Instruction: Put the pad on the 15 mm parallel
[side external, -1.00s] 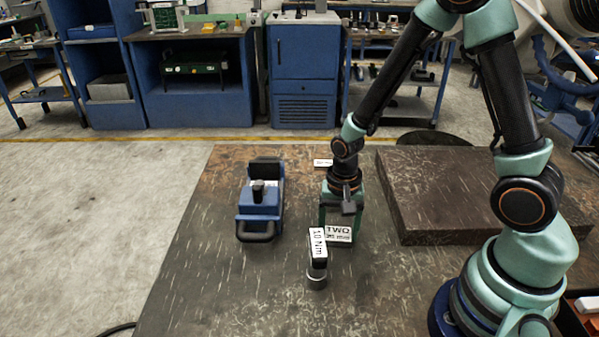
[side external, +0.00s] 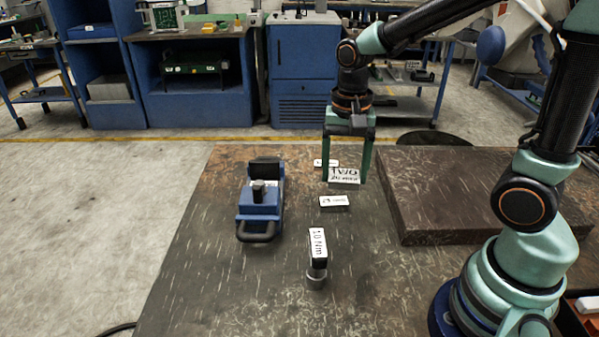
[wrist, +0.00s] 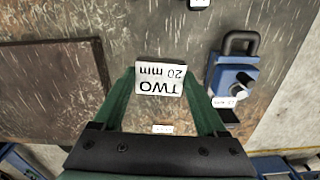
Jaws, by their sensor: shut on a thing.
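My gripper (side external: 345,178) is shut on a block (side external: 343,172) labelled "TWO 20 mm" and holds it above the table. In the wrist view the block (wrist: 160,76) sits between the green fingers. A low dark block with a white label (side external: 334,202) lies on the table in front of the held block in the side view. Another small white-labelled piece (side external: 321,163) lies farther back, partly behind the left finger; a small label also shows in the wrist view (wrist: 163,128). Both labels are too small to read, and I cannot tell which thing is the pad or the 15 mm parallel.
A blue device with a dark handle (side external: 259,212) stands at left on the table. A thick dark slab (side external: 465,190) lies at right. The table's front left is clear.

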